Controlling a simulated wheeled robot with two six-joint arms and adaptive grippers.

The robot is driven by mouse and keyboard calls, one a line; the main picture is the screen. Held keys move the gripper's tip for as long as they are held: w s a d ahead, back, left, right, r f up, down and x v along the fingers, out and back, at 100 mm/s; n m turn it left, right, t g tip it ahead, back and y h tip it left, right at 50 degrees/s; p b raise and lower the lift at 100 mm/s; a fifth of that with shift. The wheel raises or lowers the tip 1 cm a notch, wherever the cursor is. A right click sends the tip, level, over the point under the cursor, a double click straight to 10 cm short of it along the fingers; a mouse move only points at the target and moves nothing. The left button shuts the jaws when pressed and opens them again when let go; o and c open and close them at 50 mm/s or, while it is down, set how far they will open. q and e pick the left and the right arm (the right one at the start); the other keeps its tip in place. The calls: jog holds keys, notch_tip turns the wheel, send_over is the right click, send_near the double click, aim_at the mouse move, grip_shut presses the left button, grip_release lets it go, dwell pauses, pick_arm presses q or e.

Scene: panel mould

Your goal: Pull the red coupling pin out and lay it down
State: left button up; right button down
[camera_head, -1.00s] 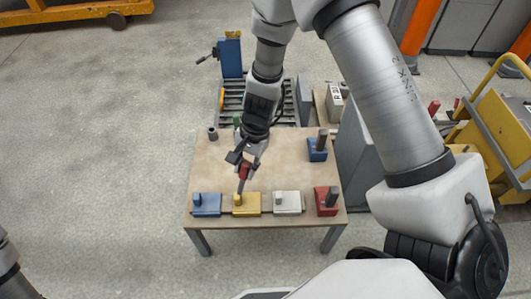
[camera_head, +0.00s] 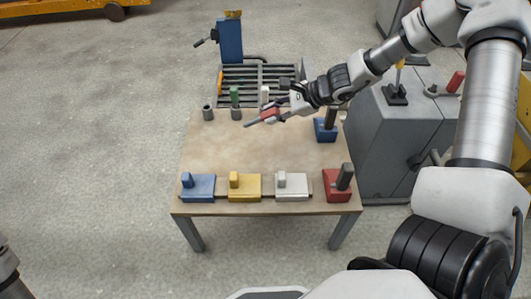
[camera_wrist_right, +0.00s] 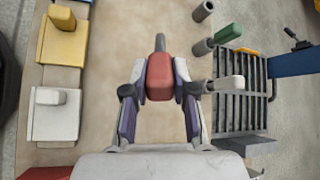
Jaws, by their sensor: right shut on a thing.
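The red coupling pin (camera_head: 268,115) has a red grip and a grey shaft pointing left and slightly down in the head view. My right gripper (camera_head: 277,113) is shut on its red grip, near the back of the table. In the right wrist view the red grip (camera_wrist_right: 160,78) sits between both fingers, with the grey shaft beyond it. The pin looks held above the tabletop; its exact height is hard to tell. My left gripper is out of view.
Blue (camera_head: 199,187), yellow (camera_head: 245,188), white (camera_head: 292,187) and red (camera_head: 338,188) blocks line the table's front. An empty-looking grey sleeve (camera_head: 208,113) and sleeves with green (camera_head: 235,95) and white pins stand at the back. A blue block (camera_head: 325,130) is right. The table (camera_head: 240,150) middle is clear.

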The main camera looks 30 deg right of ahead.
notch_tip(320, 180, down, 10)
jog(key=b, duration=0.8)
jog(key=shift+r+b, duration=0.1)
jog(key=shift+b, duration=0.2)
jog(key=shift+r, duration=0.1)
jog(key=c, duration=1.1)
grip_release()
jog(key=p+v, duration=0.8)
jog(key=p, duration=0.3)
jog(key=shift+p, duration=0.3)
